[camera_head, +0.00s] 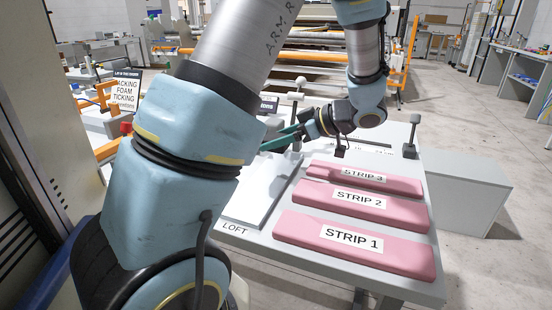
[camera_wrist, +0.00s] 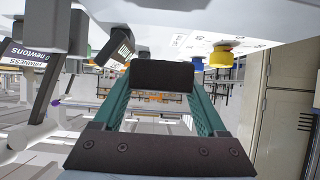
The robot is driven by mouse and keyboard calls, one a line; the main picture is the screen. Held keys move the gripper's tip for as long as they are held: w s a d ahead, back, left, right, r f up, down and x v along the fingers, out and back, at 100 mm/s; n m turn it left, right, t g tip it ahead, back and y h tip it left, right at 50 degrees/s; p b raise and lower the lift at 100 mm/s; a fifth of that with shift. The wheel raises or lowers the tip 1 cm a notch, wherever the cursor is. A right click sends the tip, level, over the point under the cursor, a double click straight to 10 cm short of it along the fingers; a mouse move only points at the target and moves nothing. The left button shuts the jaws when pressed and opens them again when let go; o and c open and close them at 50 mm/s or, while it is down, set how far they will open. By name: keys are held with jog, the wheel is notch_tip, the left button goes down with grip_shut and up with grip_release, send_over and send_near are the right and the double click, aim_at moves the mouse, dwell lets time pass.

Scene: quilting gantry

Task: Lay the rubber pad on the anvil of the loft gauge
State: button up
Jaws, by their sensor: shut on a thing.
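My gripper (camera_head: 268,145) points left over the table in the head view, its green fingers partly hidden behind my arm. In the wrist view my gripper (camera_wrist: 163,78) is shut on a black block, which looks like the rubber pad (camera_wrist: 163,74), held between the fingertips. The pad cannot be made out in the head view. A pale flat plate (camera_head: 252,198) lies beside the LOFT label (camera_head: 235,228) on the table, below the gripper in the picture. I cannot tell whether this plate is the anvil; my arm covers part of that area.
Pink pads marked STRIP 1 (camera_head: 355,245), STRIP 2 (camera_head: 350,203) and STRIP 3 (camera_head: 350,176) lie on the grey table (camera_head: 400,285). A knobbed post (camera_head: 411,140) stands at the back right.

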aim_at(276, 168)
jog(key=shift+f, duration=2.8)
jog(key=shift+f, duration=0.1)
jog(key=o, duration=1.4)
jog(key=b+v, duration=0.1)
jog(key=v, duration=1.1)
